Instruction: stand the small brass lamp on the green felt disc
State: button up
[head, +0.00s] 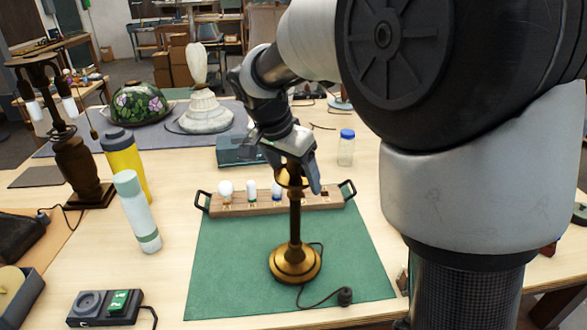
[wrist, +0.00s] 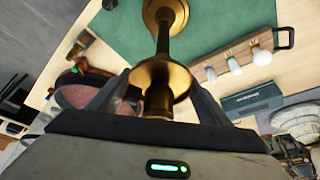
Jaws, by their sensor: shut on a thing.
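The small brass lamp (head: 295,225) stands upright over the green rectangular mat, with its round base low at the mat's middle. I cannot tell whether the base touches the mat. My gripper (head: 293,172) is shut on the lamp's upper part, just at the brass cup below the top. In the wrist view the lamp (wrist: 163,45) runs away from between my fingers (wrist: 155,98) towards its base at the top edge. Its dark cord and plug (head: 345,295) lie on the mat to the right. I cannot make out a green felt disc in either view.
A wooden bulb rack (head: 240,208) lies across the back of the green mat (head: 225,265). A white-green bottle (head: 138,215), a yellow bottle (head: 125,160) and a dark lamp (head: 80,170) stand left. A blue-capped jar (head: 346,150) stands behind. The mat's front left is clear.

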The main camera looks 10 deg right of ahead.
jog(key=o, duration=2.1)
jog(key=shift+f, duration=0.15)
jog(key=shift+c, duration=0.2)
jog(key=shift+a+r, duration=0.1)
jog(key=shift+r, duration=0.3)
jog(key=v, duration=1.1)
jog(key=s+d+f+n+y, duration=0.1)
jog(key=s+d+f+n, duration=0.1)
jog(key=s, duration=0.5)
jog(key=s+d+f+n+t+y, duration=0.1)
jog(key=s+d+f+n, duration=0.1)
jog(key=s+d+n, duration=0.2)
jog(key=s+d+f+n+t+y, duration=0.1)
jog(key=s+d+f+n, duration=0.1)
jog(key=s, duration=0.8)
jog(key=shift+d+n+p, duration=0.3)
jog(key=shift+d+n, duration=0.2)
jog(key=shift+d, duration=0.2)
